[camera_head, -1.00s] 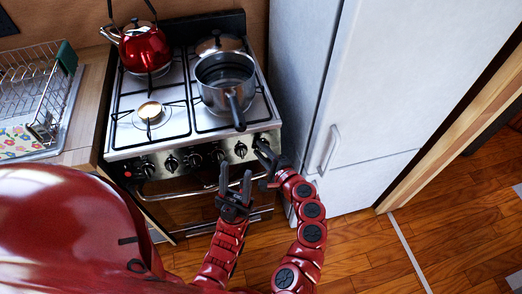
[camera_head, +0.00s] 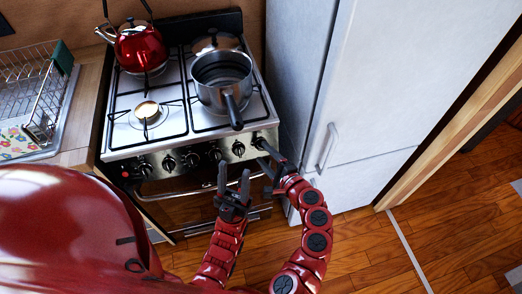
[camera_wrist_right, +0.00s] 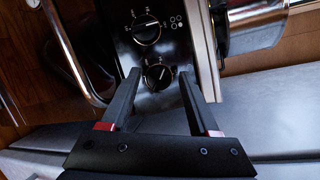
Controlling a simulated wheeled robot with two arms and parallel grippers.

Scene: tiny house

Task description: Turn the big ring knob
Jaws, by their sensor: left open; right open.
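The stove's front panel (camera_head: 179,163) carries a row of black knobs. The rightmost knob (camera_head: 259,142) shows in the head view; in the right wrist view a knob (camera_wrist_right: 157,75) lies between the fingertips, with another knob (camera_wrist_right: 146,28) above it. I cannot tell by marking which is the big ring knob. My right gripper (camera_wrist_right: 160,75) is open, with its fingers on either side of the lower knob; contact is not clear. In the head view the right gripper (camera_head: 267,156) is at the panel's right end. My left gripper (camera_head: 234,172) is open and empty before the oven.
A pot (camera_head: 223,84) stands on the right burners, its handle jutting over the front edge. A red kettle (camera_head: 140,47) stands at the back left. The fridge (camera_head: 375,95) is close to the right. The oven handle (camera_head: 175,190) runs below the panel.

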